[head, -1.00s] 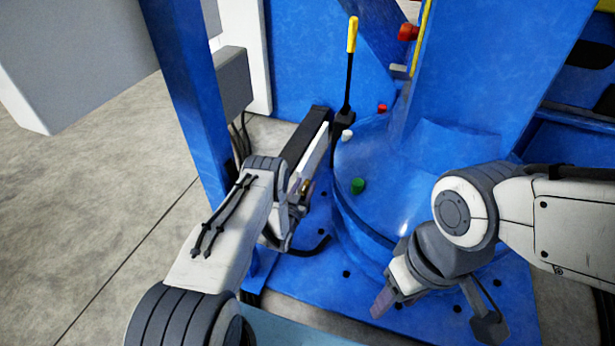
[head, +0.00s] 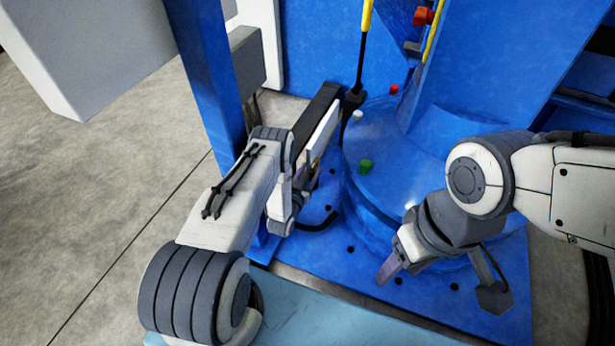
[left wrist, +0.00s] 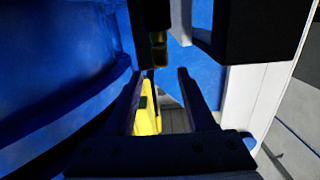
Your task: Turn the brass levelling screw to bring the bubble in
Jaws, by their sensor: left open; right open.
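In the left wrist view, a small brass-coloured end (left wrist: 159,42), likely the levelling screw, sticks out under a dark holder just beyond my fingertips. A yellow body (left wrist: 148,112) with a dark patch shows between the fingers, further off; I cannot make out a bubble. My left gripper (left wrist: 160,78) is open, its two fingers apart with nothing clamped. In the head view my left gripper (head: 310,178) is partly hidden by its own wrist, beside the black and white beam. My right gripper (head: 388,270) is open and empty above the front of the blue base.
Open concrete floor (head: 90,190) lies at the left.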

